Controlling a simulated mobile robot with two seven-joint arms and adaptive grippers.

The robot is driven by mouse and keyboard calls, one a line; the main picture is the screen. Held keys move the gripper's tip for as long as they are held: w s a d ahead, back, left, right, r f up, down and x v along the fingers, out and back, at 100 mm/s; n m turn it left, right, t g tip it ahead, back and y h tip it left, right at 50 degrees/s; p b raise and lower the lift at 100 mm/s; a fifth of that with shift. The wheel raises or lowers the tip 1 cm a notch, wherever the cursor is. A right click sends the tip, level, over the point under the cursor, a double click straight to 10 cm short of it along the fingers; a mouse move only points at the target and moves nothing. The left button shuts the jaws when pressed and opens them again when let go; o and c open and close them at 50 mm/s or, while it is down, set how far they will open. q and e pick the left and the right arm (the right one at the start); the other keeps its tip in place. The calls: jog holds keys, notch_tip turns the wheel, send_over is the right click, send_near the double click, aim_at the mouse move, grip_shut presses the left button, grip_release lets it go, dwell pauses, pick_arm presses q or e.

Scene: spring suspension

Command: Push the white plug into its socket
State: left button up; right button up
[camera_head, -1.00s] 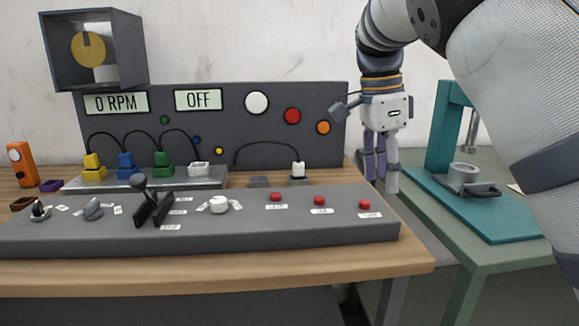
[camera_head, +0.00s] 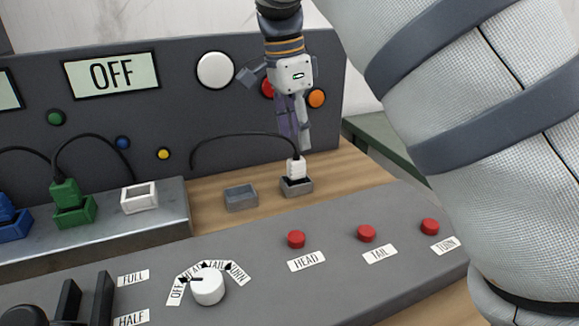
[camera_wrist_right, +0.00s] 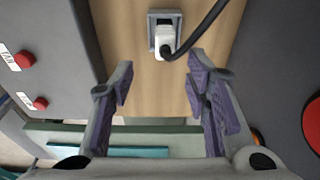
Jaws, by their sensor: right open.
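The white plug (camera_head: 296,168), with a black cable, stands upright in a small grey holder (camera_head: 296,187) on the wooden table. The plug also shows in the right wrist view (camera_wrist_right: 164,40). An empty white socket (camera_head: 140,198) sits on the metal block at left, beside a green plug in its green socket. My right gripper (camera_head: 296,143) points down just above the white plug. In the right wrist view its purple-padded fingers (camera_wrist_right: 160,72) are spread apart with nothing between them; the plug lies beyond their tips. My left gripper is not in view.
A second grey holder (camera_head: 240,197) stands empty to the left. The dark upright panel (camera_head: 230,115) with buttons is behind. The sloped console (camera_head: 340,285) with red buttons and a white knob is in front. The black cable (camera_head: 240,134) arches left from the plug.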

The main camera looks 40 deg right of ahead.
aim_at(295, 154)
jog(key=f, duration=0.7)
jog(key=shift+w+d+f, duration=0.2)
jog(key=shift+d+f, duration=0.1)
grip_shut()
